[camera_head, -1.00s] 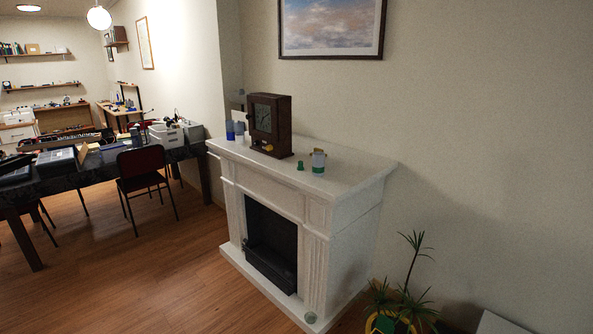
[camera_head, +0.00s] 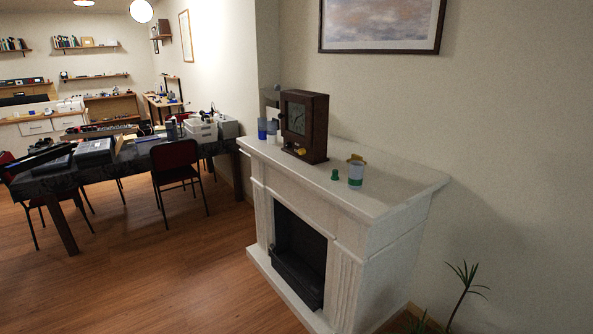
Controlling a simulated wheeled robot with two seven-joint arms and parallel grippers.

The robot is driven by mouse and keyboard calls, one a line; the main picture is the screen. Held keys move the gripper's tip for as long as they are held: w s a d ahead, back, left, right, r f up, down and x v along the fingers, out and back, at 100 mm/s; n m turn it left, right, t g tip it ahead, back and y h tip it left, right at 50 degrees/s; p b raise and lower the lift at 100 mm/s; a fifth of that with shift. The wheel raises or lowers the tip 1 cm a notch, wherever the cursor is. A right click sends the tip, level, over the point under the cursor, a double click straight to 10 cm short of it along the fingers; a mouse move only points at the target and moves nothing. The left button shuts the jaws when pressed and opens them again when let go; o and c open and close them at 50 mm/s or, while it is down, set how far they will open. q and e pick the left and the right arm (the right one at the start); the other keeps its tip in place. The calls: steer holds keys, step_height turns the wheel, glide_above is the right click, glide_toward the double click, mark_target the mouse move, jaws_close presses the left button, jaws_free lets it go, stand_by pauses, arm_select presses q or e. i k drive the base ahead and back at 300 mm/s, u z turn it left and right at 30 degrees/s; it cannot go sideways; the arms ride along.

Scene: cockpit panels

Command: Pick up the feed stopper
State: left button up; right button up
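No thing in view can be told for certain to be the feed stopper. A small green piece (camera_head: 335,174) stands on the white mantelpiece (camera_head: 400,186), beside a pale jar (camera_head: 355,177) with a green band and a yellow part on top. A dark wooden clock (camera_head: 304,126) stands to their left, with a small yellow item (camera_head: 300,151) at its front. A blue container (camera_head: 262,128) and a small white one (camera_head: 271,139) are left of the clock. Neither of my grippers is in view.
The fireplace (camera_head: 342,262) stands against the right wall. A plant (camera_head: 467,283) is at the lower right. A long dark table (camera_head: 110,169) with boxes and a red-backed chair (camera_head: 175,155) are at the left. Wooden floor (camera_head: 170,275) lies open in front.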

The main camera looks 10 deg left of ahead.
mark_target(335, 177)
steer(key=u, duration=0.05)
steer(key=i, duration=0.9)
steer(key=z, duration=0.35)
